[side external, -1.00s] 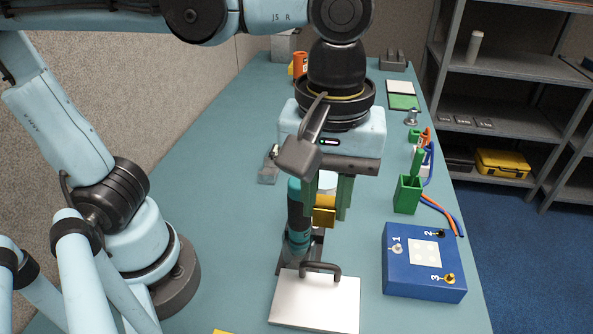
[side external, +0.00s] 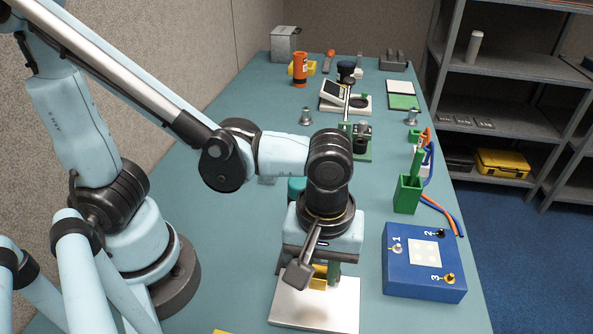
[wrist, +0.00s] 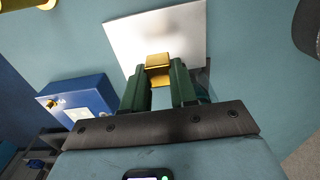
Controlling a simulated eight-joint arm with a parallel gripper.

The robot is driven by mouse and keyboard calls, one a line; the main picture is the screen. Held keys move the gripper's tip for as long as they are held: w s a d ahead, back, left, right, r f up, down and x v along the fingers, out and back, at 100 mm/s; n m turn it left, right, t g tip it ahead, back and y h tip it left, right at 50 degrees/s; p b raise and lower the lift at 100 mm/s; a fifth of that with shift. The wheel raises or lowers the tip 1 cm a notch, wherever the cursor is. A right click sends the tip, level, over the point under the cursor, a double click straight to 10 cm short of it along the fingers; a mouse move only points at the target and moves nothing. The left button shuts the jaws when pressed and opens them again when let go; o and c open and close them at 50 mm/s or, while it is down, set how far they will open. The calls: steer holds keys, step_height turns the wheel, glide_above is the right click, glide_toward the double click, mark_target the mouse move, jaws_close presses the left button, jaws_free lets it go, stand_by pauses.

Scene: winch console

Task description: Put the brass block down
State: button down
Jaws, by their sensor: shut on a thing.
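The brass block (side external: 319,279) is between the green fingers of my gripper (side external: 322,284), which is shut on it. The block also shows in the wrist view (wrist: 158,67), with its end past the fingertips. My gripper is low over a pale metal plate (side external: 313,307) at the near part of the bench. The plate also fills the top middle of the wrist view (wrist: 158,30). I cannot tell whether the block touches the plate. My wrist hides the plate's far part and its handle in the side view.
A blue box (side external: 424,262) with numbered posts stands to the right, with a green holder (side external: 408,194) behind it. A teal cylinder (side external: 296,188) is partly hidden behind my wrist. The far bench holds an orange cup (side external: 300,70) and a green-based device (side external: 360,143).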

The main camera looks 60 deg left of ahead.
mark_target(317, 296)
steer(key=shift+f, duration=2.35)
steer(key=shift+f, duration=0.1)
steer(key=c, duration=0.9)
jaws_free()
steer(key=shift+r, duration=6.15)
